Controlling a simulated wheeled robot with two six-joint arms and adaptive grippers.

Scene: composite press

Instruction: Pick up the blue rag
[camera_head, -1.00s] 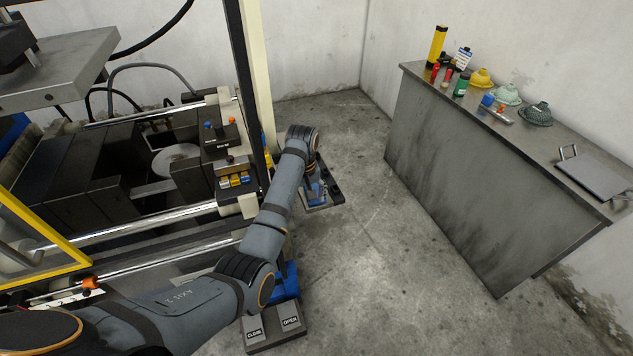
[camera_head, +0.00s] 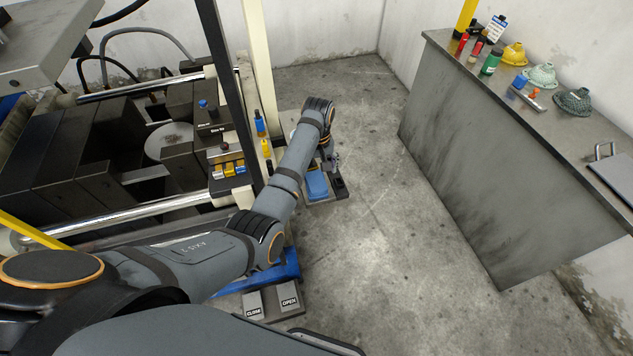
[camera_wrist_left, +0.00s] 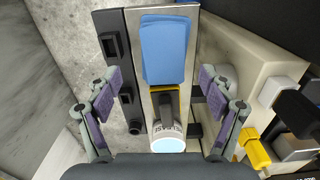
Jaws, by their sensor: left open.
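The blue rag (camera_head: 317,184) lies folded on a small shelf beside the press in the head view. In the left wrist view the rag (camera_wrist_left: 165,48) lies flat at the far end of a metal strip on that shelf. My left gripper (camera_head: 327,162) is close to the shelf, at the rag's far side in the head view. In the left wrist view its two fingers (camera_wrist_left: 160,88) are spread wide, with nothing between them gripped. The rag is ahead of the fingers and apart from them. My right gripper is out of view.
A container with a white label (camera_wrist_left: 168,125) stands on the strip below the rag. The press (camera_head: 150,190) is to the left.

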